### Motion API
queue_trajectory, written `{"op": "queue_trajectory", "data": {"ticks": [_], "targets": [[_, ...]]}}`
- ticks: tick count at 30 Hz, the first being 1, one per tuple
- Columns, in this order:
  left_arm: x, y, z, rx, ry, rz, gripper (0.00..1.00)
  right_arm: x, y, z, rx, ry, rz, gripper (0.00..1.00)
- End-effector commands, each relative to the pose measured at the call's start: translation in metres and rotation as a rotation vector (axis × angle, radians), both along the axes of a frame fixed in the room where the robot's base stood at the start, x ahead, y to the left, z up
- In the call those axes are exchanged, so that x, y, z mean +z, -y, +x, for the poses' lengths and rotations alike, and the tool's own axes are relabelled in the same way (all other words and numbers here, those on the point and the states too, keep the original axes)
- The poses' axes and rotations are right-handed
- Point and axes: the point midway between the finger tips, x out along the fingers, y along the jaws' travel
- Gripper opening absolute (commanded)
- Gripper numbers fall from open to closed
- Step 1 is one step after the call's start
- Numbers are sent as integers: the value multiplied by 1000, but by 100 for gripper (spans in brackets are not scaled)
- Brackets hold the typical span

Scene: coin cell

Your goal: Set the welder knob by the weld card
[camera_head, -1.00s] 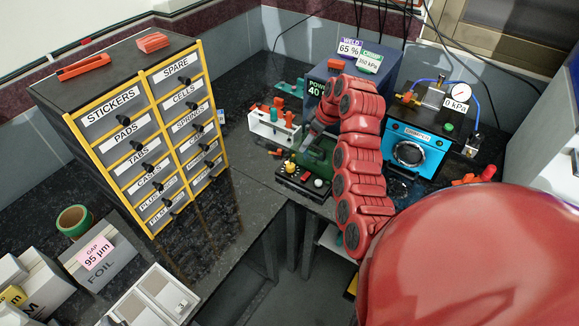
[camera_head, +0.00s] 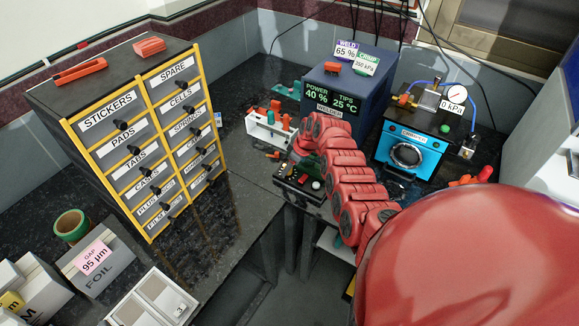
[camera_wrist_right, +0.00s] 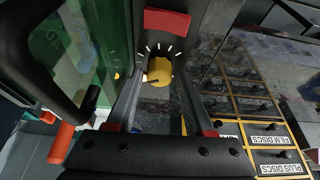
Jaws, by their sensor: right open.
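The weld card (camera_head: 346,50) stands on top of the blue welder (camera_head: 372,100) and reads 65 %. The welder display (camera_head: 331,98) reads POWER 40 % and TIPS 25 °C. In the right wrist view the yellow knob (camera_wrist_right: 159,71) sits inside an arc of white tick marks. My right gripper (camera_wrist_right: 160,92) is open, with one finger on each side of the knob; I cannot tell whether they touch it. In the head view my red right arm hides most of the gripper and knob at the black control box (camera_head: 293,190). My left gripper is out of view.
A blue crimper (camera_head: 410,150) with a gauge reading 0 kPa stands right of the welder. A white rack (camera_head: 268,136) of tools is to the left. A labelled drawer cabinet (camera_head: 140,130) is farther left. In the wrist view a green clear shield (camera_wrist_right: 95,50) is close left.

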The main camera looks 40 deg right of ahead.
Motion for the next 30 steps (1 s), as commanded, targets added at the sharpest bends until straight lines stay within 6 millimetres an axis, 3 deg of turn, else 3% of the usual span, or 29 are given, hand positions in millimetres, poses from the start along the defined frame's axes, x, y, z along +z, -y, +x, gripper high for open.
{"op": "queue_trajectory", "data": {"ticks": [14, 23, 30], "targets": [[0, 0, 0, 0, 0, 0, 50, -6, 0, 2, -5, 2, 0, 53], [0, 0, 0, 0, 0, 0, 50, -6, 0, 2, -4, 2, -1, 1], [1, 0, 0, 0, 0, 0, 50, -5, 0, 2, -10, 3, -1, 0]]}}
